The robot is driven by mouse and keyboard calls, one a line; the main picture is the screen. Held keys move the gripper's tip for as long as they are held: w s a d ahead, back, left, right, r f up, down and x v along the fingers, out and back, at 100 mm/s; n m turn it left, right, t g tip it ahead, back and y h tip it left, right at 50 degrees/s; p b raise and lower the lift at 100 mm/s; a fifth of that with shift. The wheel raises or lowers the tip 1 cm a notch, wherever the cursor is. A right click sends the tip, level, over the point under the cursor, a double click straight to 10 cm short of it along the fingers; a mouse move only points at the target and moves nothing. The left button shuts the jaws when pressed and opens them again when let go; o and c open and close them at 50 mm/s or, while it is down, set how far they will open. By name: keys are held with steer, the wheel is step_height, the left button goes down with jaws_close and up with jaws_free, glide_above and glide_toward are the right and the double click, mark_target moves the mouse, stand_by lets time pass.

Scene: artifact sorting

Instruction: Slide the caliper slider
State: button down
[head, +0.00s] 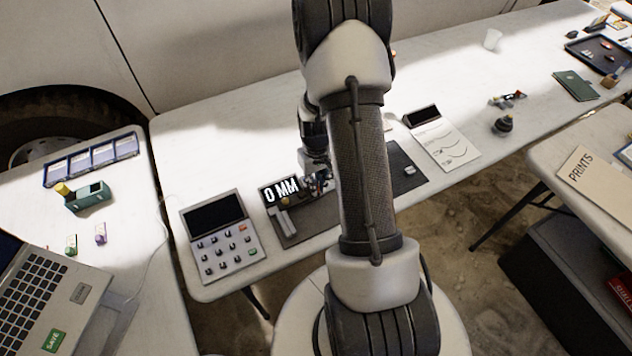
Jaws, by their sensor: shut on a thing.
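The caliper (285,222) lies on a dark mat (323,214) on the white table, left of my arm. Its display (280,191) reads "0 MM". My gripper (318,184) is at the right edge of the display, low over the mat, and is shut on part of the caliper, seemingly the slider. My arm hides much of the mat and any part of the caliper behind it. The fingertips are small here, so the exact grip point is hard to see.
A keypad device (222,236) stands left of the mat. A small pale object (409,170) lies on the mat's right part. A device with a paper sheet (440,145) is further right. A laptop (50,292) is at lower left. The table behind the mat is mostly clear.

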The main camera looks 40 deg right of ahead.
steer(key=d, duration=0.2)
steer(key=s+d, duration=0.1)
steer(key=d, duration=0.4)
steer(key=shift+s, duration=0.3)
steer(key=shift+a, duration=0.1)
steer(key=c, duration=1.6)
jaws_free()
steer(key=shift+c, duration=0.2)
step_height(320, 180, up, 12)
